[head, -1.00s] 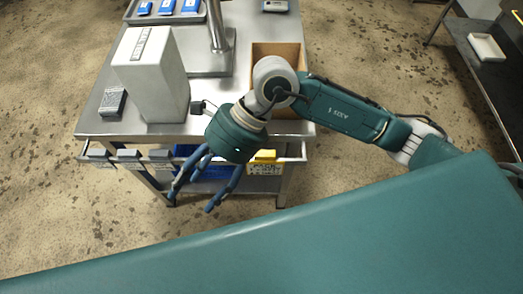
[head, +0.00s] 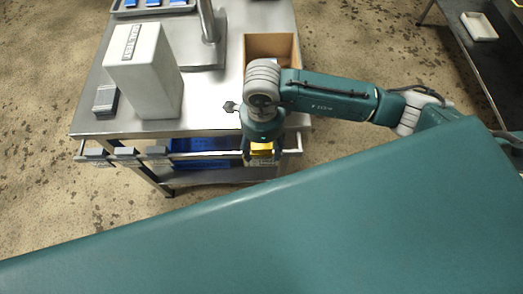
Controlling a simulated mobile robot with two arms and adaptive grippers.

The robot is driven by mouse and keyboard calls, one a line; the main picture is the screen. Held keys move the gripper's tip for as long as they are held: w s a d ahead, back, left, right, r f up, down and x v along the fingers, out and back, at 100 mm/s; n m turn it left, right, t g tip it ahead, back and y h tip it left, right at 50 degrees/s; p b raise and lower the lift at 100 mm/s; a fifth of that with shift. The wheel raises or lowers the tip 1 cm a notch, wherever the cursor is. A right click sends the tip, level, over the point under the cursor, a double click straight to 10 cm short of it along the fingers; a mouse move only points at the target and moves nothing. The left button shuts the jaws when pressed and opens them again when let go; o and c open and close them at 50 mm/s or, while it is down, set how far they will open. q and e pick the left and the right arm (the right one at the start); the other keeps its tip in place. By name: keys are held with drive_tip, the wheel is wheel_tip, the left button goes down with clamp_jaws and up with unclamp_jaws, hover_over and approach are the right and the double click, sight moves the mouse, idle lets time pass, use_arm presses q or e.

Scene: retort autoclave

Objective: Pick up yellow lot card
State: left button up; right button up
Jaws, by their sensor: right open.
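The yellow lot card (head: 262,148) hangs at the front rail of the steel cart, towards its right end. Only part of its yellow top shows; my right gripper hides much of the rest. My right gripper (head: 261,160) is open and points down over the card, with its fingers around or just in front of it. I cannot tell whether the fingers touch the card. My left gripper is not in view.
The steel cart (head: 150,127) carries a grey box (head: 145,75), a small dark device (head: 106,100) and an open brown box (head: 272,44). Grey clips (head: 126,152) sit along the front rail. A blue bin (head: 203,146) is below. A dark table (head: 490,65) stands at right.

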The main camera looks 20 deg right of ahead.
sight(262, 151)
drive_tip(key=shift+s+f, duration=0.2)
drive_tip(key=shift+f, duration=0.9)
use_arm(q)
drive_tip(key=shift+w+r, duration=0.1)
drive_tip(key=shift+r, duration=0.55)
use_arm(e)
drive_tip(key=shift+w+f, duration=0.1)
drive_tip(key=shift+f, duration=0.3)
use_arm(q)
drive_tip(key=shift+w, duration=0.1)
use_arm(e)
drive_tip(key=c, duration=1.2)
